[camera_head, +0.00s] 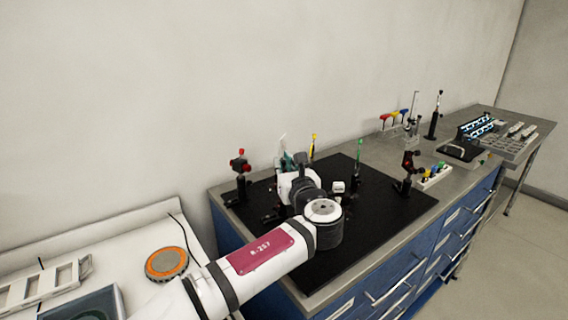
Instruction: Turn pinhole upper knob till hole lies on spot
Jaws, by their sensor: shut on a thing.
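My gripper (301,160) is above the black breadboard (384,211), partly hidden behind my white and black wrist. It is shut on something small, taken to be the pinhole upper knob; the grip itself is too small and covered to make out. A teal and pale part (284,161) shows just left of my gripper; I cannot tell whether it belongs to the pinhole mount. The pinhole's hole and the light spot cannot be made out.
A red-knobbed black mount (240,166) stands at the board's left, another (408,167) at its right. Posts with yellow (313,140) and green (359,150) tops stand at the back. A white tray (434,177) lies right. The board's front right is clear.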

